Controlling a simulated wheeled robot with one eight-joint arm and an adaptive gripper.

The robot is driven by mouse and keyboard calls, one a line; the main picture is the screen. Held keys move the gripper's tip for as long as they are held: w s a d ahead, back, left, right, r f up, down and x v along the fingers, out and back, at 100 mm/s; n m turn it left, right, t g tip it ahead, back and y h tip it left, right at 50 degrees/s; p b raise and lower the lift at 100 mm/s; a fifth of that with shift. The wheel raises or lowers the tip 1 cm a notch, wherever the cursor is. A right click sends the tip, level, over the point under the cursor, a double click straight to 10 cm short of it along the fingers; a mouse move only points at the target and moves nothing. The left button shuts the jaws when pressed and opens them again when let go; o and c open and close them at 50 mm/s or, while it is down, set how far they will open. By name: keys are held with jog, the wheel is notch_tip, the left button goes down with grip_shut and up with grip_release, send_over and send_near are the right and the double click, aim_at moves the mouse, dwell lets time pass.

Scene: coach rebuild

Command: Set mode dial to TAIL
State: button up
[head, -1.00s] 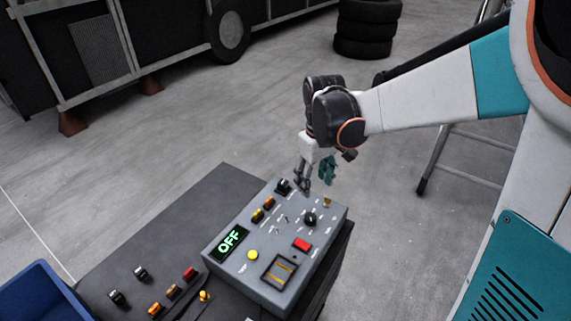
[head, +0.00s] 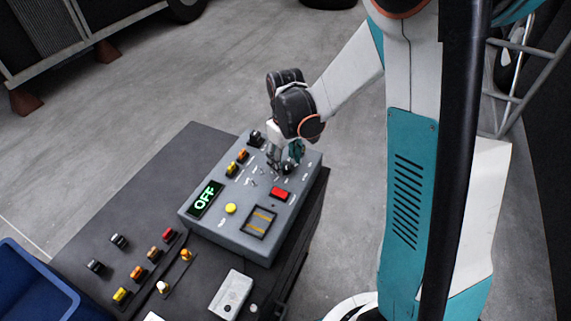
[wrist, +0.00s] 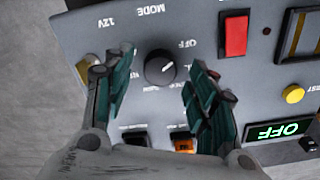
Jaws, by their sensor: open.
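The mode dial (wrist: 160,67) is a round black knob with a white pointer line, on the grey control box (head: 232,242). In the wrist view the line points up and right, towards the OFF label (wrist: 187,43); a MODE label (wrist: 150,12) lies above the knob. My gripper (wrist: 160,78) is open, with one teal-padded finger on each side of the dial. Gaps show between the knob and both pads. In the head view my gripper (head: 285,160) is down at the panel and partly hides the dial. The green display (head: 205,199) reads OFF.
Loose parts lie on the dark bench (head: 120,200). A blue bin (head: 35,290) is at lower left.

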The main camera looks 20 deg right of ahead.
jog(key=shift+f, duration=0.6)
jog(key=c, duration=1.1)
jog(key=shift+m, duration=0.4)
jog(key=m+b, duration=0.1)
jog(key=m, duration=0.3)
jog(key=shift+m, duration=0.3)
jog(key=shift+m+b, duration=0.65)
jog(key=shift+m, duration=1.55)
